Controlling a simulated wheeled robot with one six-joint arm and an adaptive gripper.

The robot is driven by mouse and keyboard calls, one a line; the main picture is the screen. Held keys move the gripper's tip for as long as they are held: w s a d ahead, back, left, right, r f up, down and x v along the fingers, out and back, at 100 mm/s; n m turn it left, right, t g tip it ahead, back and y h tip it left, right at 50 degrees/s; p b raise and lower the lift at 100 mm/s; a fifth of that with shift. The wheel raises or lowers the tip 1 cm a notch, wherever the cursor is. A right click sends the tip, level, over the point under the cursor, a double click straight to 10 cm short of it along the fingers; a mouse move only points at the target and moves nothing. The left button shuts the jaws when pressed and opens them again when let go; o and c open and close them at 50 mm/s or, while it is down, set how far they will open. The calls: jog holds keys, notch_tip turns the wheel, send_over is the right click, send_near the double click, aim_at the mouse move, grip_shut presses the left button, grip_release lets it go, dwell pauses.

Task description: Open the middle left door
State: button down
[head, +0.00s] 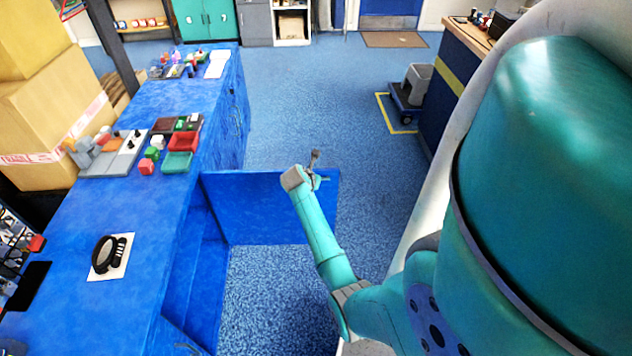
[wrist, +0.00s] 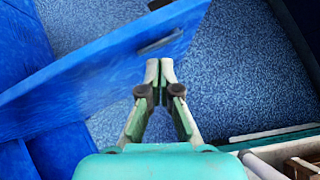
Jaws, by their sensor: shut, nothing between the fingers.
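The blue cabinet door (head: 262,215) stands swung out from the blue counter, roughly square to its front. Its cabinet opening (head: 205,270) shows at the left of the door. In the wrist view the door (wrist: 90,85) crosses the upper left, with a dark bar handle (wrist: 165,43) near its free end. My gripper (head: 319,166) is near the door's free end in the head view. Whether a finger touches the door I cannot tell.
A cart with a grey box (head: 413,85) is at the right. Blue floor (head: 300,110) beyond the door is clear.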

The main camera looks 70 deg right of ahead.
jog(key=s+v, duration=0.1)
jog(key=v, duration=1.1)
jog(key=shift+w, duration=0.5)
